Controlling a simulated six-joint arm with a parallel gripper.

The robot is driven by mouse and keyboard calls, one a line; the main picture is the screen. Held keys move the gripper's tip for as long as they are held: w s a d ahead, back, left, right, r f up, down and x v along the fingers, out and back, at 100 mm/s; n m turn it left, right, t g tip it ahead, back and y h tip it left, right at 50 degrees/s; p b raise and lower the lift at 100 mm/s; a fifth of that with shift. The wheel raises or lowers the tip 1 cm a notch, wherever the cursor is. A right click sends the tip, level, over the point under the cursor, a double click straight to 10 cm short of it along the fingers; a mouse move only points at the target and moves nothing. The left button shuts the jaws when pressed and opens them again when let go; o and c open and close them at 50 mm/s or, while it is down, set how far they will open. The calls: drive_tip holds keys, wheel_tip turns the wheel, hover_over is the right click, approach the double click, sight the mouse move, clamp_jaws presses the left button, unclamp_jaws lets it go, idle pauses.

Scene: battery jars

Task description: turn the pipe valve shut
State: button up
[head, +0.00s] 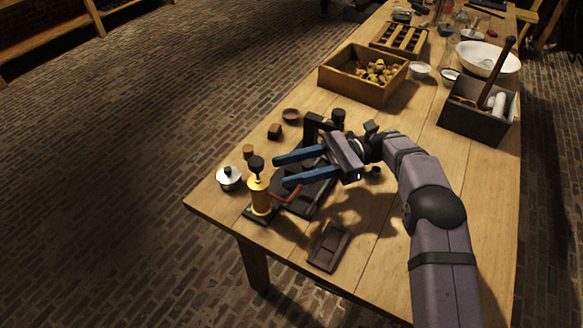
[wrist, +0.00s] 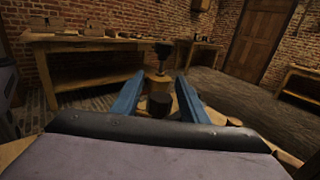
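A brass cylinder with a black knob on top (head: 257,190) stands upright on a dark base near the table's front left corner. A reddish lever or pipe (head: 288,196) is beside it on the right; I cannot tell which part is the valve's handle. My gripper (head: 281,172) has two blue fingers spread apart with nothing between them. The fingers reach left towards the brass cylinder and stop apart from it. In the wrist view, the brass cylinder (wrist: 158,78) shows beyond and between the fingertips. My gripper partly covers a dark stand behind it.
A silver lidded pot (head: 229,178) stands left of the brass cylinder. A dark shallow tray (head: 329,246) lies in front. A wooden box of yellowish lumps (head: 352,87) and a dark tool box (head: 471,123) stand farther back. Small dark pots are near my gripper.

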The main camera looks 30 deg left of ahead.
wheel_tip(320, 180, up, 10)
idle(0.7)
drive_tip(key=w+d+f+m+t+y+b, duration=0.1)
drive_tip(key=w+d+f+m+t+y, duration=0.15)
drive_tip(key=f, duration=0.25)
drive_tip(key=w+d+f+m+t+y, duration=0.2)
drive_tip(key=d+f+t, duration=0.1)
drive_tip(key=f, duration=0.2)
drive_tip(key=x, duration=0.7)
drive_tip(key=shift+p, duration=0.3)
drive_tip(key=shift+s+a+f, duration=0.1)
clamp_jaws()
